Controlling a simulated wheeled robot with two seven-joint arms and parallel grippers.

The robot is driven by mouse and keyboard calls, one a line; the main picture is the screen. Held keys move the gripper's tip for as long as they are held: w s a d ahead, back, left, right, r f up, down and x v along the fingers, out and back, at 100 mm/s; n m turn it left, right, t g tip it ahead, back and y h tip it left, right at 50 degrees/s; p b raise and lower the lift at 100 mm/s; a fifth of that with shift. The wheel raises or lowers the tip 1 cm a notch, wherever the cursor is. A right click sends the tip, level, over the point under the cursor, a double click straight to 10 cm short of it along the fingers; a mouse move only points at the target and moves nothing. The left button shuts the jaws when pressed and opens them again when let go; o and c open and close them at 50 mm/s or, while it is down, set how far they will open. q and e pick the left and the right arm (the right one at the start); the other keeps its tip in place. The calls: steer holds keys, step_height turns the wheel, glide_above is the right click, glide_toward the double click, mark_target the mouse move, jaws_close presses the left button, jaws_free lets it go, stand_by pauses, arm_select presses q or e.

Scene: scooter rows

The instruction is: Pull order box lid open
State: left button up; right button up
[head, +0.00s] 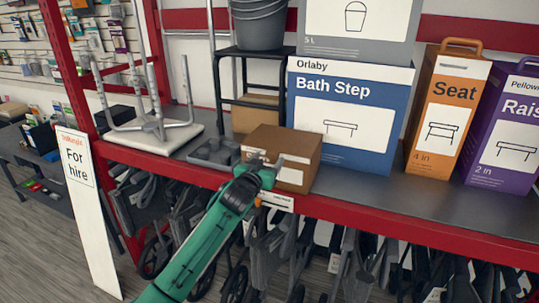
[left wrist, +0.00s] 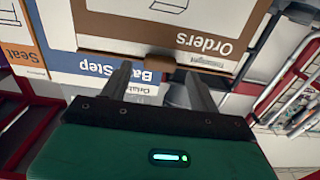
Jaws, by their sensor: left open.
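The order box (head: 287,152) is a small brown cardboard box on the grey shelf. Its lid (head: 285,142) lies flat and shut. In the wrist view the fingers (left wrist: 157,75) are apart, on either side of the tab, with nothing held. Whether they touch the box I cannot tell. My right gripper is out of view.
A blue Bath Step box (head: 342,125) stands right behind the order box. Orange (head: 447,115) and purple (head: 505,135) boxes stand farther right. A small grey tray (head: 212,152) sits at its left. A red shelf edge (head: 400,228) runs below, with folded frames underneath.

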arm_select(q)
steer(key=shift+x, duration=1.15)
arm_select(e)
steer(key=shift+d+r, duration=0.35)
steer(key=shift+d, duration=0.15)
